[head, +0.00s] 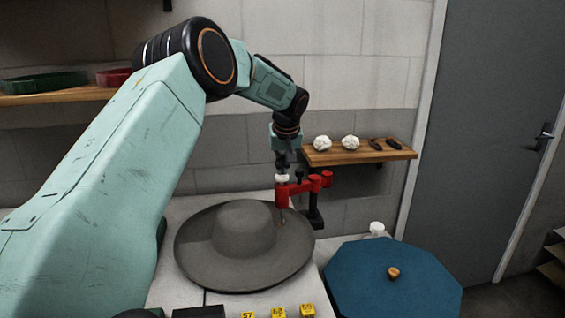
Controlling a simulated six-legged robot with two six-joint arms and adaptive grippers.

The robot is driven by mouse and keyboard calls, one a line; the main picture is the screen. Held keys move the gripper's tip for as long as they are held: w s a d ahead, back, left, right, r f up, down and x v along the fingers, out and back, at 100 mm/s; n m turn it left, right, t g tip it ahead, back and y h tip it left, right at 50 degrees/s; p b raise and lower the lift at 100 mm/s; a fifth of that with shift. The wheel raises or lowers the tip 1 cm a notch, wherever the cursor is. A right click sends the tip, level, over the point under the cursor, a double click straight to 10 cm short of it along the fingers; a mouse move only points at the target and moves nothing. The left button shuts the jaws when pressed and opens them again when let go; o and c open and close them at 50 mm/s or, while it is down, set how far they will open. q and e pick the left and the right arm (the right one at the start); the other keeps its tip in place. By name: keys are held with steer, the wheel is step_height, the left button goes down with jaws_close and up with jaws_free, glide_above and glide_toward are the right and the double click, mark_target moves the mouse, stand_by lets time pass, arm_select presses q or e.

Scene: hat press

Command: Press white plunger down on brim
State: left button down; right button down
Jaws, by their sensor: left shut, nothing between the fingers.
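A grey wide-brimmed hat (205,266) lies crown up on the pale table (178,205). A red press (312,184) on a dark post stands at the right back of the hat, and its arm reaches over the brim. The white plunger (282,178) sits on top of the press head, and a thin rod below the head reaches down toward the brim. My left gripper (283,166) is shut, pointing down directly over the plunger. It looks to be at or touching the plunger top; a small gap cannot be ruled out. My right gripper is not in view.
A blue octagonal lid with a wooden knob (393,273) is at the right front. A small white item (377,229) stands behind it. Yellow numbered blocks (278,312) line the front edge. A wall shelf (345,156) holds white lumps and dark pieces.

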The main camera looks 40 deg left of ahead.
arm_select(q)
steer(key=shift+s+d+f, duration=0.1)
steer(key=shift+s+f, duration=0.1)
steer(key=shift+f, duration=0.15)
steer(key=shift+w+r+p, duration=0.15)
steer(key=shift+r+p, duration=0.7)
steer(key=shift+p, duration=0.1)
step_height(320, 180, up, 3)
steer(key=shift+f+p, duration=0.15)
steer(key=shift+p, duration=0.9)
step_height(320, 180, up, 2)
steer(key=shift+w+r+p, duration=0.1)
steer(key=shift+p, duration=0.95)
step_height(320, 180, up, 5)
steer(key=p, duration=0.4)
steer(key=shift+f, duration=0.25)
